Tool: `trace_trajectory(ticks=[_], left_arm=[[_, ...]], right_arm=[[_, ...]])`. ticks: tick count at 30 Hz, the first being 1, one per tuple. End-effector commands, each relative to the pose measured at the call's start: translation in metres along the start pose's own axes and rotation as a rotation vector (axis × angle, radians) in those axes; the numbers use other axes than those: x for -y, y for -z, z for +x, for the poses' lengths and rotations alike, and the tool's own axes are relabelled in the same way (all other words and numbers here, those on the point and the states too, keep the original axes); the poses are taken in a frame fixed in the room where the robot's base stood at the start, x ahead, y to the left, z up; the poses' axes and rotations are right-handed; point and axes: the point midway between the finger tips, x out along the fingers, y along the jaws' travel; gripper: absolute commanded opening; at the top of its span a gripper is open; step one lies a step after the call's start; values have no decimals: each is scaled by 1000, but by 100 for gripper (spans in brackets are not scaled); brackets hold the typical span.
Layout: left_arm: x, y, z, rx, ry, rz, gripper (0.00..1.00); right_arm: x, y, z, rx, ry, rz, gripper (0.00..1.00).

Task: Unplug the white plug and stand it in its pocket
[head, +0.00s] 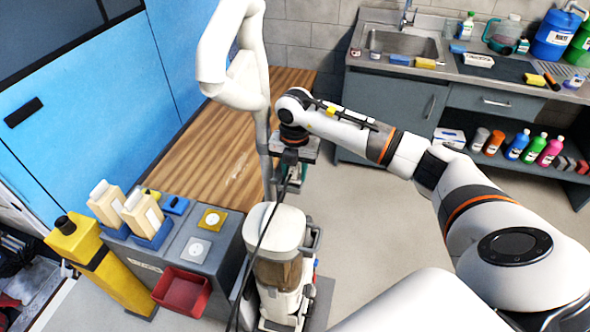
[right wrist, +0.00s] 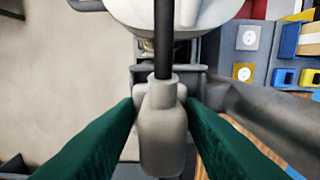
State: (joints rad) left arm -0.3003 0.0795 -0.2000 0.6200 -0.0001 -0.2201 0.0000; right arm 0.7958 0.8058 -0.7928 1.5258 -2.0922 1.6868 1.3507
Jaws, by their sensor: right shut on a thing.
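My right gripper (head: 291,163) is shut on the white plug, above the floor behind the white machine. In the right wrist view, the gripper's green fingers (right wrist: 163,125) press both sides of the pale plug (right wrist: 163,135), and a black cable (right wrist: 164,35) runs from its end. The plug is clear of the wall-type outlets. The white outlet (head: 198,249) and the yellow-framed outlet (head: 212,219) on the grey cabinet look empty. A grey bracket (right wrist: 195,82) shows behind the plug; I cannot tell whether it is the pocket. My left gripper is not in view.
The white upright machine (head: 278,220) with its tall looped handle (head: 230,62) stands left of my right arm. The grey cabinet (head: 228,250) carries a red bin (head: 181,293) and bottles in blue holders. A sink counter (head: 465,75) is at the back right. Open floor lies between.

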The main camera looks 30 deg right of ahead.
Motion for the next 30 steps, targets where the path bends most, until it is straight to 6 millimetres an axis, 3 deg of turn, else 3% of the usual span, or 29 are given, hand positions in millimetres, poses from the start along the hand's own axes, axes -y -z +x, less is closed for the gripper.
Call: trace_trajectory(ticks=[9, 21, 30], left_arm=[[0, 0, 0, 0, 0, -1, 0], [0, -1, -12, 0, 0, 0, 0], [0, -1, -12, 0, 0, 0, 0]], right_arm=[[1, -6, 8, 12, -6, -11, 0], [2, -6, -11, 11, -3, -11, 0], [2, -4, -15, 7, 2, -8, 0]])
